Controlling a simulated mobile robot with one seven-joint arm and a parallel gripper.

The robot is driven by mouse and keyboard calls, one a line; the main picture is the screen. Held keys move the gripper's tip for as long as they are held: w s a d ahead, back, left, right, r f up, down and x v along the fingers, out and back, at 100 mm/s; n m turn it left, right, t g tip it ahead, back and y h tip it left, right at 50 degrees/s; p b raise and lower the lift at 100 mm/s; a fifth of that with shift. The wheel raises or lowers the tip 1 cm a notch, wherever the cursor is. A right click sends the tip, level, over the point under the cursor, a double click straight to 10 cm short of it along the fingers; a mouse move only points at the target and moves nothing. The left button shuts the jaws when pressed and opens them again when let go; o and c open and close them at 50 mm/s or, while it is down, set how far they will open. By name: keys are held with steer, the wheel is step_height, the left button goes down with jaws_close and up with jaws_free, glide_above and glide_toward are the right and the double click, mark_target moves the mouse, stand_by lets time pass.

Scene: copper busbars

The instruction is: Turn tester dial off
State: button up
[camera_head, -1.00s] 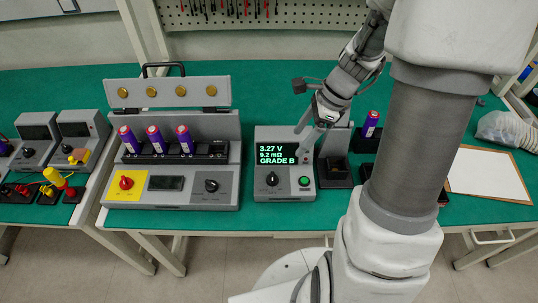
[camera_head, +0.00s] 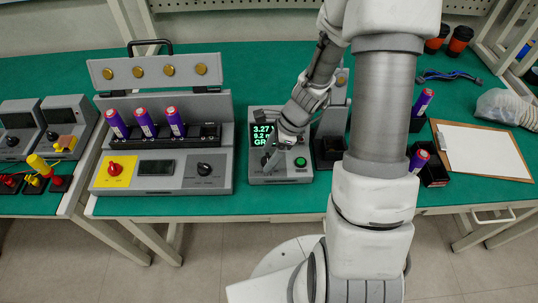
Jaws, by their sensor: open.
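The grey tester (camera_head: 290,179) stands near the front edge of the green bench. Its black screen (camera_head: 262,135) shows green text, "3.27", "9.2 m" and "GR", with the right part covered by my arm. A round green button (camera_head: 300,162) is on the tester's front panel, at the right.
Left of the tester is a larger grey device (camera_head: 225,173) with a red knob on yellow, a black knob and several purple cells. Right of it are a black holder (camera_head: 328,152), purple cells (camera_head: 420,160) and a clipboard (camera_head: 482,150). My arm column blocks the area between.

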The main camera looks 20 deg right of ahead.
steer(key=shift+f, duration=0.1)
jaws_close()
stand_by(0.4)
steer(key=shift+n, duration=0.3)
steer(key=n+g+p, duration=0.1)
steer(key=n, duration=0.2)
steer(key=shift+w+g+p, duration=0.1)
steer(key=shift+g+p, duration=0.2)
steer(key=shift+p, duration=0.05)
steer(key=shift+n+g+p, duration=0.4)
steer(key=shift+n+g, duration=0.3)
steer(key=shift+n, duration=1.4)
jaws_free()
